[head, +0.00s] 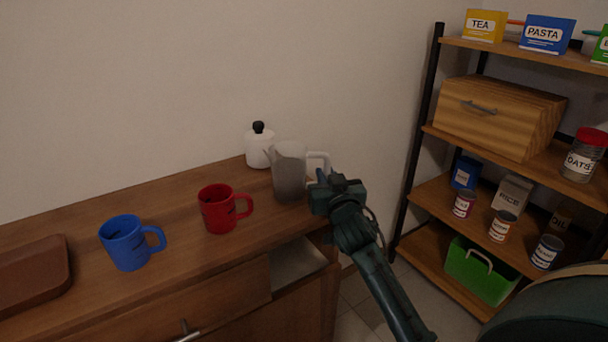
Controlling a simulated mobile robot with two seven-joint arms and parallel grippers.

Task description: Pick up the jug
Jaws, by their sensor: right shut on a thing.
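The jug (288,172) is grey and translucent with a white handle (319,160) on its right side. It stands upright at the right end of the wooden cabinet top, or very close above it; I cannot tell which. My right gripper (320,185) is at the jug's handle side and is shut on the handle. Its fingertips are partly hidden by the gripper body. My left gripper is not in view.
A white lidded pot (259,148) stands just behind the jug. A red mug (219,210) and a blue mug (127,243) stand to the left on the cabinet top (160,205). A stocked shelf unit (430,130) stands at the right. A wall is behind.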

